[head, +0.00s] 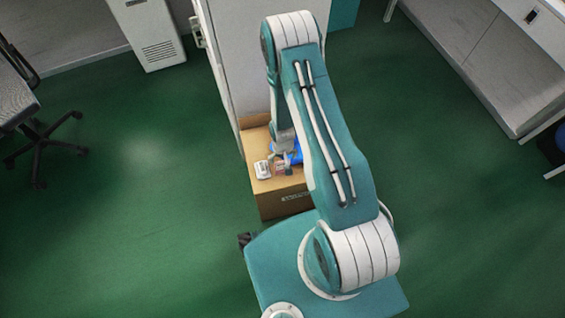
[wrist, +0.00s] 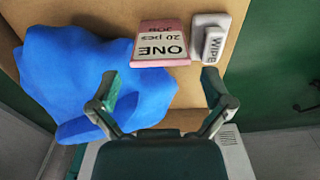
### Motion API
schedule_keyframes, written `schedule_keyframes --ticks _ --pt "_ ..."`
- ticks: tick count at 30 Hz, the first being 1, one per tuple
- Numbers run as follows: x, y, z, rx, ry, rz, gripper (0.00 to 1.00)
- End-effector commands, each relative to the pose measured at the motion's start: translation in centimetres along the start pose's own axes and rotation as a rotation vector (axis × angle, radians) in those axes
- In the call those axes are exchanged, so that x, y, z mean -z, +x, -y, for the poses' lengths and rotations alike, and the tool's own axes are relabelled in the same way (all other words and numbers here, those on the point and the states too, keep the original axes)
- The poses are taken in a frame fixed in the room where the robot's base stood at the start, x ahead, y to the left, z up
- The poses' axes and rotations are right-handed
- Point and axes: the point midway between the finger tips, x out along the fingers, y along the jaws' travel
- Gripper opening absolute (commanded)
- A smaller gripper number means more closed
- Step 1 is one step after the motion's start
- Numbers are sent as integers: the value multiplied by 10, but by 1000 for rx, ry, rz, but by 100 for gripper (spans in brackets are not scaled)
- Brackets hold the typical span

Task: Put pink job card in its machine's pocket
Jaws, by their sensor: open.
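The pink job card (wrist: 161,50) shows in the wrist view with a white face reading "JOB 20 pcs ONE", upside down. It lies on a tan wooden top (wrist: 117,24). My gripper (wrist: 161,82) is open, its two fingers spread to either side of the card's near side, with nothing between them. In the head view my gripper (head: 283,156) is low over the box-like stand (head: 283,203), and the card is small and partly hidden there. I cannot make out a machine pocket in either view.
A crumpled blue cloth (wrist: 85,85) lies left of the card, close to the left finger. A white block marked "WIPE" (wrist: 211,40) sits just right of the card. A pale cabinet (head: 237,60) stands behind the stand. An office chair (head: 35,115) is at left; green floor is open.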

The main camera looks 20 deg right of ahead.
Motion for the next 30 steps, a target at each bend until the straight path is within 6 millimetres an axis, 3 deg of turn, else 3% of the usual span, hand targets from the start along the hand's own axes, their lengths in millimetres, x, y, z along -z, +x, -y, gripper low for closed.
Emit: schedule_keyframes --ticks 9,19,30 --pt "1 -52 0 0 0 -2 100" --pt "6 -82 1 1 -3 -14 100" --pt "30 -186 6 4 -19 -94 100"
